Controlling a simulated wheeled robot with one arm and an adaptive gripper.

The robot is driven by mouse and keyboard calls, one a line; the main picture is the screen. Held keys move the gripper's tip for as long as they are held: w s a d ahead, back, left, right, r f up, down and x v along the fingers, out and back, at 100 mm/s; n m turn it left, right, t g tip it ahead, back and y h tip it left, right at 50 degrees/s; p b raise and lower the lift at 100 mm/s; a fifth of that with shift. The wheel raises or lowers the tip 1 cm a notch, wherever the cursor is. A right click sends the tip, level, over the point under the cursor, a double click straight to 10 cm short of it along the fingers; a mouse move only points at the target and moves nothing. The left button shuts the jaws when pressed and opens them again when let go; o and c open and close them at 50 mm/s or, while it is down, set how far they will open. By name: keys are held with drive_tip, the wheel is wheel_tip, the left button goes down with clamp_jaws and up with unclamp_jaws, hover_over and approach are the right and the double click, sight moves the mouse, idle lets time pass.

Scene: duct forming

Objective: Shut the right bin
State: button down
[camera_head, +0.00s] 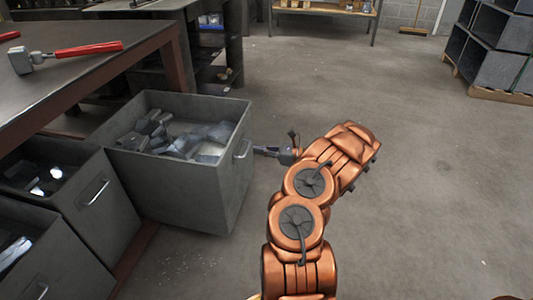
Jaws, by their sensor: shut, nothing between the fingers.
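The right bin (178,187) is a grey metal drawer under the workbench. It is pulled well out and its open top shows several grey metal pieces (185,140) inside. Its handle (243,149) is on the front face, which points right. My gripper (258,149) is at the front face, close beside the handle, with its fingers shut and pointing left. I cannot tell whether the fingertips touch the handle or the face.
Two other grey bins (97,191) sit to the left and lower left, nearer the bench. A hammer with a red handle (88,49) lies on the workbench (75,75). Dark shelving stands behind. Stacked grey crates (492,66) stand at the far right. The concrete floor (430,190) is clear on the right.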

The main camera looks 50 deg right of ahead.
sight(229, 145)
drive_tip(key=b+x, duration=0.2)
drive_tip(key=x, duration=0.6)
drive_tip(key=shift+f, duration=0.15)
drive_tip(key=shift+w+a, duration=0.3)
drive_tip(key=shift+w, duration=0.15)
drive_tip(key=shift+w, duration=0.1)
